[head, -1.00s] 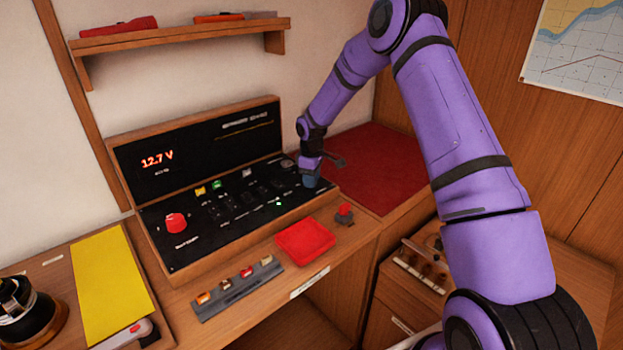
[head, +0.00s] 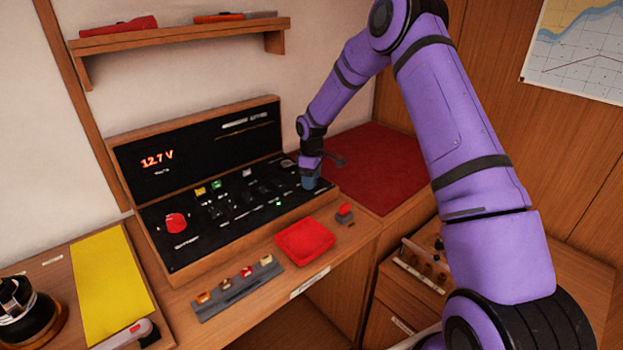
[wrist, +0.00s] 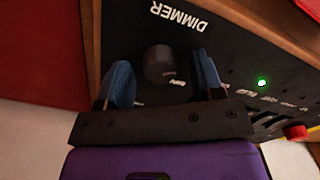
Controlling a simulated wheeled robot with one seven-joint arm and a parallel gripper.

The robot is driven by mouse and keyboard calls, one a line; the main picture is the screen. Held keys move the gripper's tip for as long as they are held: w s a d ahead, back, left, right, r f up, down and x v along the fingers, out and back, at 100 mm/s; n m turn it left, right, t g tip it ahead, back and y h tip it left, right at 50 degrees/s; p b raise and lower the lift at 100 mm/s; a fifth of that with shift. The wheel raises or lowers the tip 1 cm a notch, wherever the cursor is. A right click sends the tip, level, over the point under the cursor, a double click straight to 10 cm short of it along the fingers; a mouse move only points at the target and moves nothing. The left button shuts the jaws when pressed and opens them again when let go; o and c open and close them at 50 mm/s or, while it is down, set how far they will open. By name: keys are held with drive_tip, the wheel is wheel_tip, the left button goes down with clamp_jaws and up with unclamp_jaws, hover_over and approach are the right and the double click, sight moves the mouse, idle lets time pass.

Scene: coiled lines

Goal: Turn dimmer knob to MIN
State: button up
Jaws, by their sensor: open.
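The dimmer knob (wrist: 159,64) is a dark round knob on the black switch panel (head: 190,220). The word DIMMER is printed beside it in the wrist view, and a small label next to it is partly readable. My gripper (wrist: 158,82) is open, with one blue finger on each side of the knob and a visible gap to each. In the head view my gripper (head: 311,182) is at the panel's right end and hides the knob. The knob's pointer direction cannot be made out.
The panel also carries a red knob (head: 176,223), several switches and a lit green light (wrist: 262,82). A red tray (head: 304,239) and a small red-topped item (head: 344,212) lie on the desk in front. A red mat (head: 375,165) is to the right.

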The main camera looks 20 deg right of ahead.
wheel_tip(320, 180, up, 11)
drive_tip(key=shift+f, duration=0.15)
idle(0.6)
drive_tip(key=s+a+r+m+t+h, duration=0.1)
drive_tip(key=s+r+m, duration=0.1)
drive_tip(key=s+r, duration=0.9)
drive_tip(key=s+a+r+m+t, duration=0.2)
drive_tip(key=s+r+m, duration=0.1)
drive_tip(key=s+r, duration=0.8)
drive_tip(key=s+r+m+t, duration=0.1)
drive_tip(key=s+m, duration=0.1)
drive_tip(key=s, duration=1)
drive_tip(key=s+r+m+t+y, duration=0.1)
drive_tip(key=s+r+m, duration=0.1)
drive_tip(key=s, duration=1)
drive_tip(key=shift+m, duration=0.4)
drive_tip(key=shift+o, duration=0.5)
drive_tip(key=shift+w, duration=0.1)
